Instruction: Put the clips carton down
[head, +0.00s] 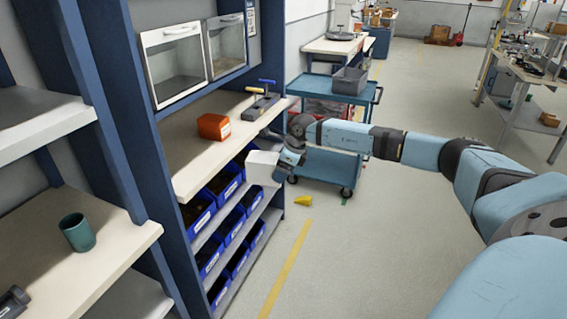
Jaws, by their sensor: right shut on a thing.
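A plain white carton (262,167), which I take to be the clips carton, is held in my right gripper (283,163). The gripper is shut on it, and its fingertips are partly hidden. The carton appears in front of the workbench top's (185,155) right-hand edge and the blue bins below. I cannot tell whether it touches the bench. My left gripper is not in view.
An orange container (213,127) and a grey block with upright handles (261,103) stand on the bench. Blue bins (198,212) fill racks below. A blue cart (318,88) stands behind my arm. A yellow object (303,200) lies on the floor. A green cup (77,232) stands on the left shelf.

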